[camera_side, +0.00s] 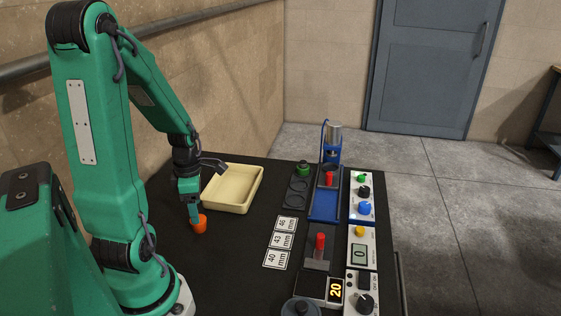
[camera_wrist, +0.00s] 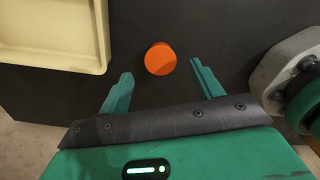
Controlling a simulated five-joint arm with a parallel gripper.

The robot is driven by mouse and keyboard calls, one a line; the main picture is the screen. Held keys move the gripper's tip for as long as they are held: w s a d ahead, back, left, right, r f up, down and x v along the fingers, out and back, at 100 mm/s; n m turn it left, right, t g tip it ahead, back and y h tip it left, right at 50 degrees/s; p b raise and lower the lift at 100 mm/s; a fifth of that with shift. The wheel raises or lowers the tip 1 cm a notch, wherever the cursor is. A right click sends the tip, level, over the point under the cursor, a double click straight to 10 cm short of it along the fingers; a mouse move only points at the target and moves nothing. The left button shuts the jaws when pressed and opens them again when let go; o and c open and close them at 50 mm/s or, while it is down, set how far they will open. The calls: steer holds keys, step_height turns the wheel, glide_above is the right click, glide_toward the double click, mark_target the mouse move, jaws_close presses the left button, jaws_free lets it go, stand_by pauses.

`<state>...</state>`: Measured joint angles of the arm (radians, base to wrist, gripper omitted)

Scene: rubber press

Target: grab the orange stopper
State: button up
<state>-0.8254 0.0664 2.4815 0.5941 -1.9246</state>
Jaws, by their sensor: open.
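The orange stopper (camera_side: 199,225) stands on the black table mat, in front of the cream tray. In the side view my gripper (camera_side: 194,213) is just above it and partly covers it. In the wrist view the orange stopper (camera_wrist: 160,59) is a round shape beyond the two fingertips, roughly centred between their lines. My gripper (camera_wrist: 161,76) is open there, its teal fingers apart with nothing held between them. Whether the fingertips reach down beside the stopper cannot be told from the side view.
The cream tray (camera_side: 206,203) lies right behind the stopper, its rim close to my gripper. Cards marked 46, 43 and 40 mm (camera_side: 282,240) lie to the right. Further right are a blue press (camera_side: 325,206), control panels (camera_side: 361,205) and a red piece (camera_side: 320,243) in a grey holder.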

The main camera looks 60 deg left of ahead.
steer(key=shift+f, duration=0.25)
steer(key=shift+f, duration=2.55)
steer(key=c, duration=1)
